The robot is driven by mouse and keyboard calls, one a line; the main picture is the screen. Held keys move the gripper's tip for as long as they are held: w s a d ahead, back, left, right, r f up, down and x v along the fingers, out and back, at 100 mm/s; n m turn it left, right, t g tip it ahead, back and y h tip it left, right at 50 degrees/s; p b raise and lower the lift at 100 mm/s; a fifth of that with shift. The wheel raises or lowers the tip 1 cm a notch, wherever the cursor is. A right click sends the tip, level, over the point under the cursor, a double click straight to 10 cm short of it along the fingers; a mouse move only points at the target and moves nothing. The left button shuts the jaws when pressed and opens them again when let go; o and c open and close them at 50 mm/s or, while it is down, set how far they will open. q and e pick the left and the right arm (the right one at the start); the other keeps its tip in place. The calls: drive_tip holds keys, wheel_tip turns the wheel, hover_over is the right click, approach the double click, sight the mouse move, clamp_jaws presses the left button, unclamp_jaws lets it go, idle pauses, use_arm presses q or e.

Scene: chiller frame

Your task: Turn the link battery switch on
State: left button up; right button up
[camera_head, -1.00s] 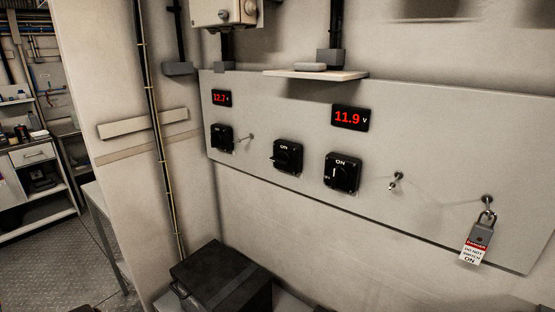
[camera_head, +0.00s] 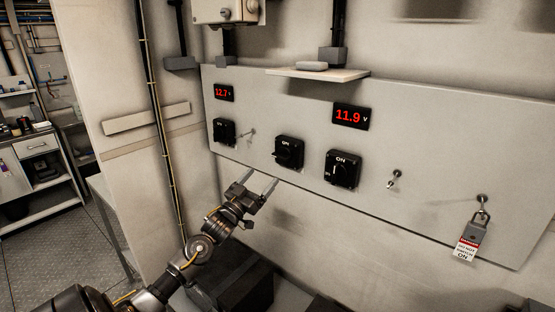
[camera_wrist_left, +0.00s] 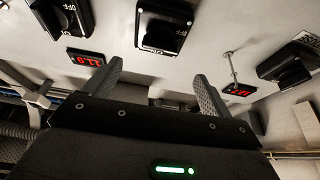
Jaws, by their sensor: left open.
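Three black rotary switches sit in a row on the grey panel; I can read no "link" label. The middle switch (camera_head: 289,151) has its handle roughly crosswise, not pointing up at its ON mark. The right switch (camera_head: 343,168) has its white mark upright, towards ON. The left switch (camera_head: 224,131) is small and its setting is unclear. My left gripper (camera_head: 261,181) is open and empty, below and left of the middle switch, apart from it. In the left wrist view, the middle switch (camera_wrist_left: 163,29) shows beyond the open fingers. My right gripper is not in view.
Red displays read 12.7 (camera_head: 224,93) and 11.9 (camera_head: 350,117). A small toggle (camera_head: 394,179) and a padlock with a tag (camera_head: 468,242) are at the right. A shelf (camera_head: 317,74) juts out above. A dark box (camera_head: 236,284) stands below the panel.

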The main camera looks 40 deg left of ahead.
sight(278, 158)
use_arm(q)
drive_tip(key=p+x, duration=0.3)
drive_tip(key=x, duration=0.6)
drive_tip(key=shift+s, duration=0.1)
drive_tip(key=shift+w+r, duration=0.2)
drive_tip(key=shift+w, duration=0.5)
drive_tip(key=shift+c, duration=0.2)
drive_tip(key=c, duration=0.9)
